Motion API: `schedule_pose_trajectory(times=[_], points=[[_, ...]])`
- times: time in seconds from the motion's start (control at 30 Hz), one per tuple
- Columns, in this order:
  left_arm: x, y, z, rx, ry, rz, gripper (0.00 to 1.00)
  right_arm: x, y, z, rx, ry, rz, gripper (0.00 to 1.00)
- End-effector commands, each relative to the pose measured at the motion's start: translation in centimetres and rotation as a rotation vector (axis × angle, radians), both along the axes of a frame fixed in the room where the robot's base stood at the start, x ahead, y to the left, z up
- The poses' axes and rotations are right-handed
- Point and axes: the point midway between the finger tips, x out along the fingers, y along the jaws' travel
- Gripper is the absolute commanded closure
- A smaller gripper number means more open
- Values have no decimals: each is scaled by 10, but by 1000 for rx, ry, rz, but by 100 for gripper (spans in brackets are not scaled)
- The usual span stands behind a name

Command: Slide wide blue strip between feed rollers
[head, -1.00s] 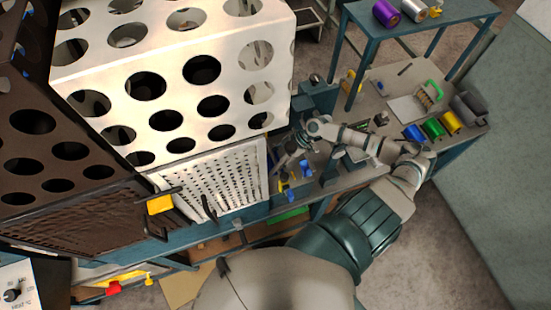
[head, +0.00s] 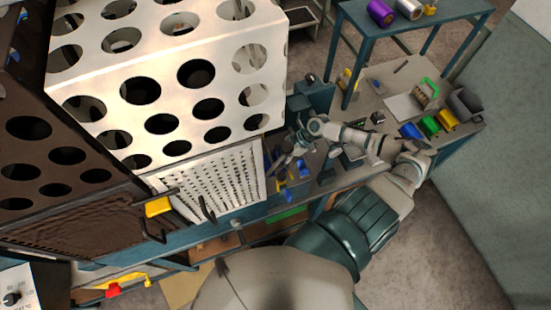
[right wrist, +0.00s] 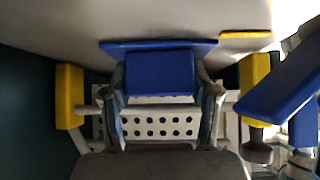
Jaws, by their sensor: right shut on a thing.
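In the right wrist view my right gripper (right wrist: 161,84) is shut on a blue block (right wrist: 160,70), one finger on each side. A wider flat blue strip (right wrist: 112,47) shows just beyond the block and seems joined to it. In the head view my right gripper (head: 284,158) is at the right edge of the white perforated guard, over the bench, and what it holds is too small to make out. Yellow blocks (right wrist: 69,95) stand left and right of the gripper. A pale horizontal bar (right wrist: 90,110) passes behind the fingers; I cannot tell whether it is a feed roller. My left gripper is out of view.
A large white guard with round holes (head: 170,75) fills the left of the head view. Blue, green and yellow rolls (head: 430,125) lie on the bench at right. Another blue piece (right wrist: 285,80) is close on the right in the wrist view.

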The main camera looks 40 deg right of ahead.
Motion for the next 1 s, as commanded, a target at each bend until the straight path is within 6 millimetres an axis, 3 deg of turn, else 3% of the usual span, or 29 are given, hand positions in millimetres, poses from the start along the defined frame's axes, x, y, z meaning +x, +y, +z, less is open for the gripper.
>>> schedule_pose_trajectory(times=[0.2,1.0], points=[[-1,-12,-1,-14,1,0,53,-1,-2,-3,-4,4,-2,78],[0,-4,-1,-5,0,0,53,2,-6,-2,-4,1,-3,78]])
